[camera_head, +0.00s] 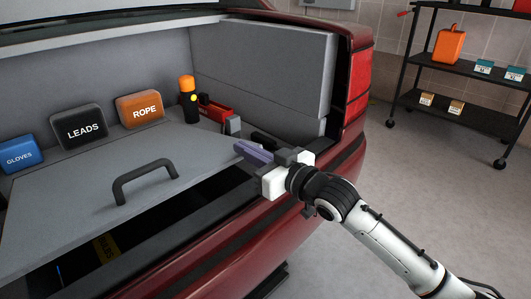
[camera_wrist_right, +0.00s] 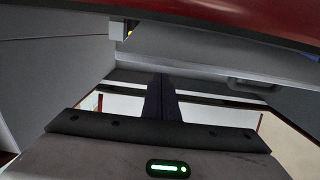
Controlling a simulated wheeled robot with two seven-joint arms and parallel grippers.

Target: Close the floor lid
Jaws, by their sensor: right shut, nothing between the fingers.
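The floor lid (camera_head: 80,205) is a grey panel in the car's boot with a dark arched handle (camera_head: 143,180) on top. A dark opening (camera_head: 130,235) shows between the lid's near edge and the boot sill, so the compartment below is partly uncovered. My right gripper (camera_head: 245,150) is over the right side of the boot, to the right of the handle and apart from it. Its purple fingers are together with nothing between them; they also show dark in the right wrist view (camera_wrist_right: 161,90). My left gripper is not in view.
Blue gloves (camera_head: 20,155), black leads (camera_head: 79,127) and orange rope (camera_head: 140,110) cases stand behind the lid. An orange-topped black flashlight (camera_head: 188,100) and a red item (camera_head: 215,111) are near my gripper. A black shelf cart (camera_head: 460,105) stands at right; the floor before it is clear.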

